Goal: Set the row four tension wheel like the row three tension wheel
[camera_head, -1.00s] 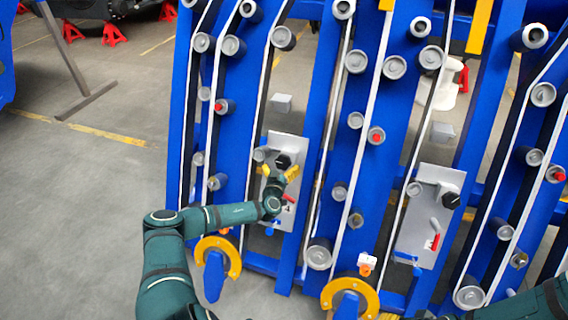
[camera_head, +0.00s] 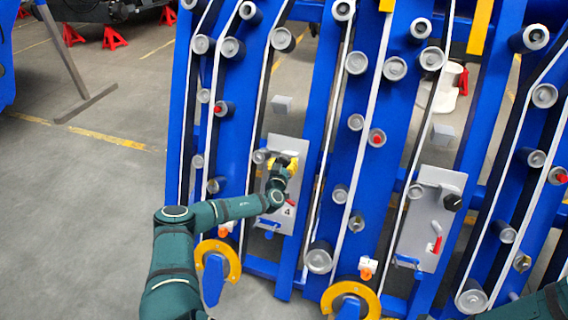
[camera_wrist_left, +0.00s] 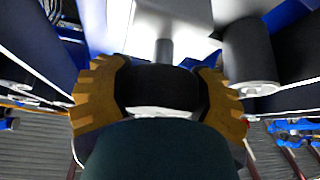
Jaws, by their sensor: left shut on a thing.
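The row four tension wheel is a black knob on a grey plate (camera_head: 283,222) marked 4, in the head view. My left gripper (camera_head: 283,164) covers the knob there. In the left wrist view the yellow fingers of my left gripper (camera_wrist_left: 160,85) close on both sides of the black tension wheel (camera_wrist_left: 160,88). A similar grey plate (camera_head: 420,235) to the right bears another black tension wheel (camera_head: 452,202); its row number cannot be read. My right gripper is out of view.
Blue row frames with white belts and grey rollers (camera_head: 319,258) surround the plates. A red handle (camera_head: 434,245) sits on the right plate. Yellow rings (camera_head: 234,262) stand out low in front.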

